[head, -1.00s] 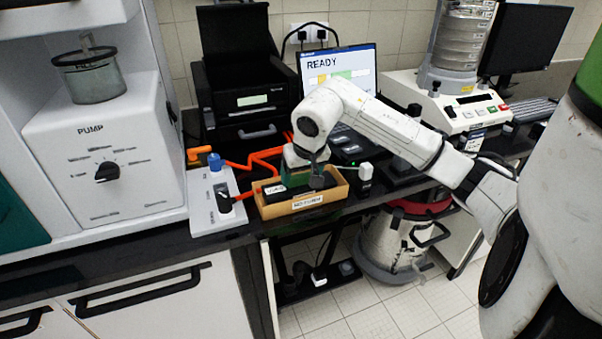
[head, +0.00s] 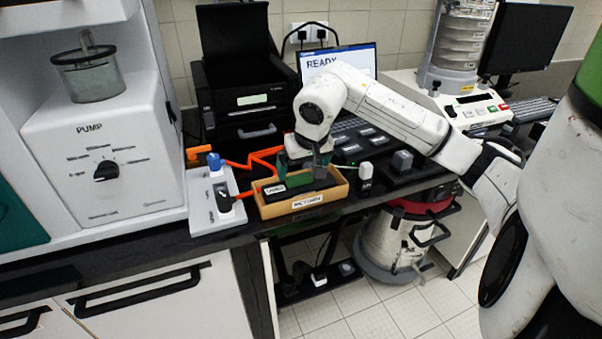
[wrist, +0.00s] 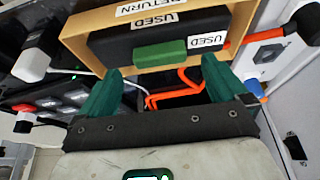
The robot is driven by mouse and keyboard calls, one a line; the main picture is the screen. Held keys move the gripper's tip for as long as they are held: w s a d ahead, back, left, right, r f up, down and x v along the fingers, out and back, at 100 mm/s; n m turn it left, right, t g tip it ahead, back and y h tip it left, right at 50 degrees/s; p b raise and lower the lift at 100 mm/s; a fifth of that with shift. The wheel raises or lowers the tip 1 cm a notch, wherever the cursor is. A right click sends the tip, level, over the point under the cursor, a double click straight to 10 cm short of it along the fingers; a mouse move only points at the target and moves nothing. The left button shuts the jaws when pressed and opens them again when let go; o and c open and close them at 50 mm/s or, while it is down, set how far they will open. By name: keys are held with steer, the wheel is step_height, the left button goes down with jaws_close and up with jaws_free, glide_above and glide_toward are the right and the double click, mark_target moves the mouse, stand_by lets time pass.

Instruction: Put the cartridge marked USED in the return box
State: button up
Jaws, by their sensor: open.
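The tan return box (head: 335,197) stands on the dark bench, its RETURN label also showing in the wrist view (wrist: 172,10). The black cartridge (wrist: 115,42) lies inside it, with white USED labels and a green grip block (wrist: 160,53) on it. In the head view the cartridge (head: 290,190) shows low between the box walls. My gripper (wrist: 162,72) is open, its two green fingers spread and apart from the green block. In the head view my gripper (head: 306,165) hangs just above the box, partly covering its far side.
Left of the box is a pale panel (head: 203,215) with blue and black knobs and orange tubing. A pump unit (head: 105,165) stands farther left. A black printer (head: 240,95) and a laptop (head: 345,60) are behind. Small blocks (head: 402,160) sit on a black holder to the right.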

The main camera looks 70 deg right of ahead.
steer(key=b+v, duration=0.1)
steer(key=v, duration=0.8)
